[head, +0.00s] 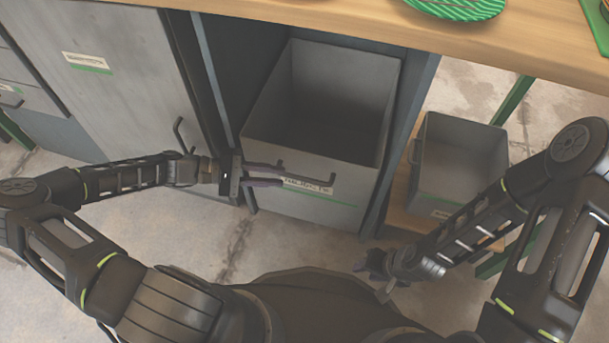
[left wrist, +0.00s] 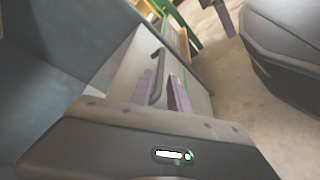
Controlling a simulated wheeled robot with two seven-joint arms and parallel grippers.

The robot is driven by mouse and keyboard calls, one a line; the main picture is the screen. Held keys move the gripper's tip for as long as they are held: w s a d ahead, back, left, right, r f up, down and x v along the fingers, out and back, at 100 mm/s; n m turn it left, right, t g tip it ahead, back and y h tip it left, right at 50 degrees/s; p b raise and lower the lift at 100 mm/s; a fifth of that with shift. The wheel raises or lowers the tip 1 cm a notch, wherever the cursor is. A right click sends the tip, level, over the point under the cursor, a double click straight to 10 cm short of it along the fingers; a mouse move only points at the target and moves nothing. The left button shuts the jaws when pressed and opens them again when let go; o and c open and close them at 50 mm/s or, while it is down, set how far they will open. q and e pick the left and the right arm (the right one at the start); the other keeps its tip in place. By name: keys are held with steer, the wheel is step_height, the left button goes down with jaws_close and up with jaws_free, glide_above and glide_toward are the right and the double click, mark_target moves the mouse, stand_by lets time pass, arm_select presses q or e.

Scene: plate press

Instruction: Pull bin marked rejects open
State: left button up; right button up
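A grey open-topped bin (head: 345,205) stands partly out of the cabinet under the counter, its inside looking empty. A white label (head: 312,186) with a green line is on its front; its text is too blurred to read surely. A dark bar handle (head: 332,180) crosses the front and also shows in the left wrist view (left wrist: 158,75). My left gripper (head: 280,174) is at the handle's left end, its purple fingers apart on either side of the handle, with a gap visible in the left wrist view (left wrist: 164,90). My right gripper (head: 378,265) hangs low, right of the bin; its fingers are unclear.
A closed grey cabinet door (head: 110,90) with a label and a handle is at the left. A smaller grey bin (head: 460,165) sits on a low wooden shelf at the right. A wooden counter (head: 300,18) with a green plate (head: 455,6) is above. Clear floor lies in front.

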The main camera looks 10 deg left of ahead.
mark_target(296, 178)
arm_select(q)
steer(key=b+x, duration=0.2)
steer(key=x, duration=0.5)
steer(key=shift+s+f, duration=0.1)
steer(key=shift+d, duration=0.5)
jaws_close()
steer(key=shift+a, duration=0.1)
stand_by(1.0)
